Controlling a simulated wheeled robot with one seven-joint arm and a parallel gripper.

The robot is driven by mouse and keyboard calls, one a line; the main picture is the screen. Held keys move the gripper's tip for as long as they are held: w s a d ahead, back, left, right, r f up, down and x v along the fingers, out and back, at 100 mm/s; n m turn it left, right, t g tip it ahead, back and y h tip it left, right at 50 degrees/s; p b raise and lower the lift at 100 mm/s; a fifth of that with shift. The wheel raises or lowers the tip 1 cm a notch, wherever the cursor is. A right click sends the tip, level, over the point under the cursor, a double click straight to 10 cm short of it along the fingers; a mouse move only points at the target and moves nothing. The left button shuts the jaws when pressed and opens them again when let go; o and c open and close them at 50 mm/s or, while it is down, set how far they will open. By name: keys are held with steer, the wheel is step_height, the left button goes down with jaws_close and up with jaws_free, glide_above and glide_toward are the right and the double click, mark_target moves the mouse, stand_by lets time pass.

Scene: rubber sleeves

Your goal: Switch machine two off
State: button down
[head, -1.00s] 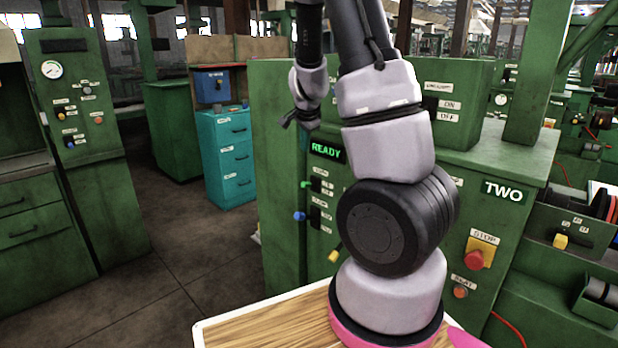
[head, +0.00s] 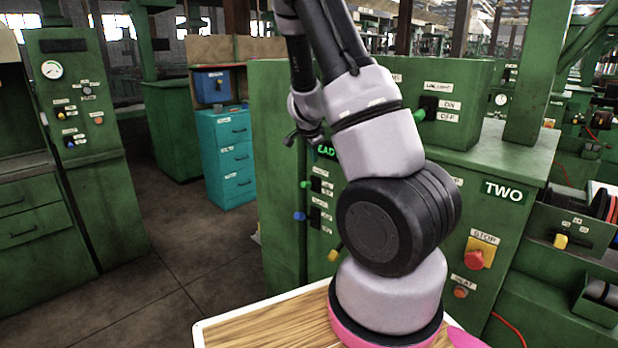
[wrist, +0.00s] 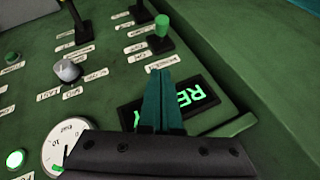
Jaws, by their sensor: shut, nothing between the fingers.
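Machine two (head: 410,190) is the green cabinet with the TWO label (head: 503,191) at its right. Its lit display (head: 326,152) is partly covered by my arm. An ON/OFF switch (head: 422,113) with a green-tipped lever sits on the upper box, its lever pointing out near the OFF label (head: 447,117). A red STOP button (head: 474,259) is on the front. In the wrist view my gripper (wrist: 161,73) has its teal fingers together and empty, over the READY display (wrist: 188,99). A green-knobbed lever (wrist: 162,27) stands ahead of the tips, apart from them.
Green (head: 305,184), blue (head: 299,216) and yellow (head: 334,255) levers stick out at the panel's left. In the wrist view, a grey knob (wrist: 68,71), a dial gauge (wrist: 61,149) and a lit green button (wrist: 15,158) lie left. The aisle floor (head: 180,255) is clear.

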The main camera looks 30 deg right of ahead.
glide_above(307, 184)
steer(key=s+d, duration=0.2)
steer(key=d, duration=0.1)
step_height(307, 184, down, 6)
steer(key=shift+w+a+f, duration=0.25)
steer(key=shift+a+f, duration=0.15)
steer(key=shift+f, duration=0.2)
steer(key=shift+w+a+f, duration=0.25)
steer(key=shift+a+f, duration=0.15)
steer(key=shift+f, duration=0.2)
steer(key=shift+w+a+f, duration=0.25)
steer(key=shift+a+f, duration=0.15)
steer(key=shift+f, duration=0.2)
steer(key=shift+s+a+f+h, duration=0.15)
steer(key=shift+a+f+h, duration=0.2)
steer(key=shift+h, duration=0.15)
steer(key=shift+s+a+f+n+t+h, duration=0.2)
steer(key=shift+a+f+n+t+h, duration=0.45)
steer(key=shift+h, duration=0.55)
steer(key=f+t+h, duration=0.1)
steer(key=h, duration=0.1)
steer(key=shift+a+f+t+h, duration=0.2)
steer(key=shift+f+t+h, duration=0.1)
steer(key=shift+f+t, duration=0.1)
steer(key=shift+s+r, duration=0.1)
steer(key=shift+r, duration=0.7)
